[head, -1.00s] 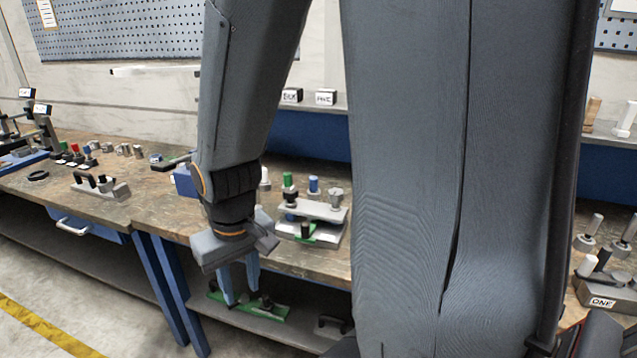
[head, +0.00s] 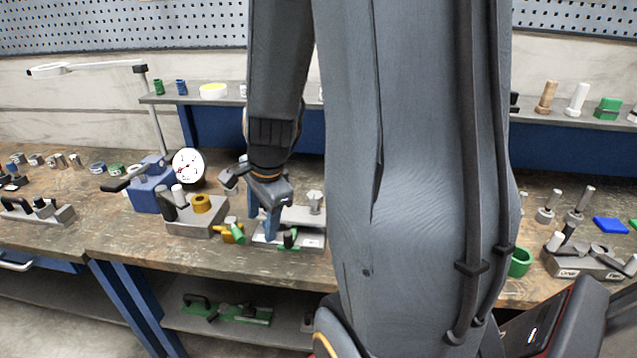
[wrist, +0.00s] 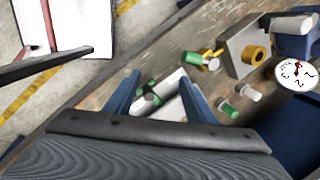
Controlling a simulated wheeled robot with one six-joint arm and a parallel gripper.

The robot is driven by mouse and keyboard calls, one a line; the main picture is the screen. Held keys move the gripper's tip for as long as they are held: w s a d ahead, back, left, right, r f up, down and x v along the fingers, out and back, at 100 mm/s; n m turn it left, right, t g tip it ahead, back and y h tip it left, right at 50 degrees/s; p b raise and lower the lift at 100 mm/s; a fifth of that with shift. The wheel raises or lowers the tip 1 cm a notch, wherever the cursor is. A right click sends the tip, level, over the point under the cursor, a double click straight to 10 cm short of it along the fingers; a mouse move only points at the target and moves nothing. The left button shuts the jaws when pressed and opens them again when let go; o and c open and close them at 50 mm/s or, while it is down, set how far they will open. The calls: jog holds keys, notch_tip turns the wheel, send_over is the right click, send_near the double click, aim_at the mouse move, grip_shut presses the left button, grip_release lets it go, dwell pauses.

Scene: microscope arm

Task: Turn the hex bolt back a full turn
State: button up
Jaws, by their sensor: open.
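A grey metal bolt that looks like the hex bolt (head: 315,199) stands upright at the right end of a grey fixture (head: 312,217) on the workbench. My gripper (head: 262,218) is open and empty, pointing down over the fixture's left part, left of the bolt and apart from it. In the wrist view my open fingers (wrist: 160,82) flank part of the pale fixture and a small green and dark clamp piece (wrist: 150,93). I cannot make out the bolt in the wrist view.
Left of my gripper stand a grey block with a brass ring (head: 202,204), a blue vise (head: 152,190) and a white dial gauge (head: 188,166). A grey block with pegs (head: 578,262) and a green ring (head: 520,262) lie right of my arm. Bare bench shows along the front.

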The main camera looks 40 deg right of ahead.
jog(key=d+r+m+p, duration=0.3)
jog(key=d+m, duration=0.7)
jog(key=m, duration=0.2)
jog(key=m+t+h+p, duration=0.1)
jog(key=m+h+p, duration=0.1)
jog(key=m, duration=0.7)
send_near(315, 195)
jog(key=shift+b+x, duration=1.15)
jog(key=shift+x, duration=3.1)
jog(key=c, duration=1)
jog(key=shift+c, duration=0.2)
